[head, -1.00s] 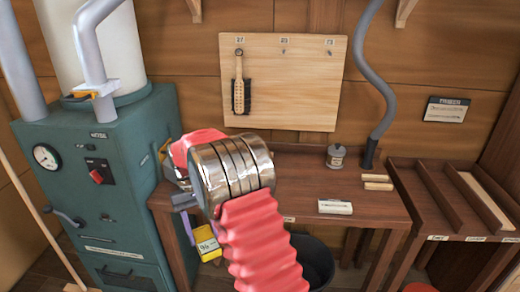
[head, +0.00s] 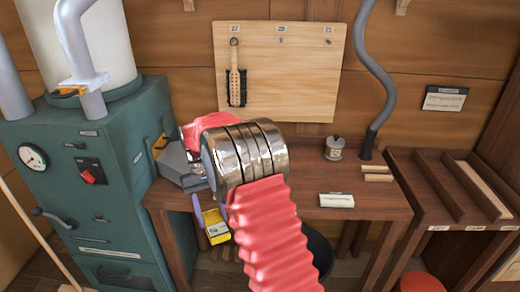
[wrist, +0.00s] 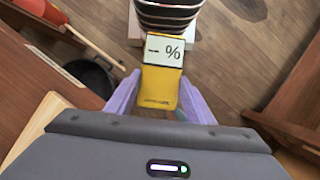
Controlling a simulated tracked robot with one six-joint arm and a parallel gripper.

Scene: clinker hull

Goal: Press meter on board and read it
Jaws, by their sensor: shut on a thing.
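A yellow handheld meter (wrist: 160,85) is in my gripper (wrist: 158,108), between its two purple fingers. Its screen faces the wrist camera and shows dashes and a percent sign, with no number. In the head view the meter (head: 217,228) hangs in front of the bench's left end, beside the green stove. My gripper also shows there (head: 197,208), partly behind my arm. Pale wood pieces (head: 377,172) lie at the bench's right side, and a longer pale board (head: 485,190) lies in the rack on the right. The meter is apart from these.
The dark wooden bench (head: 370,200) holds a small lidded tin (head: 334,148) and a white labelled block (head: 336,200). A grey pipe (head: 372,70) rises at its back. The green stove (head: 75,180) stands left. A black bucket (head: 318,255) is under the bench.

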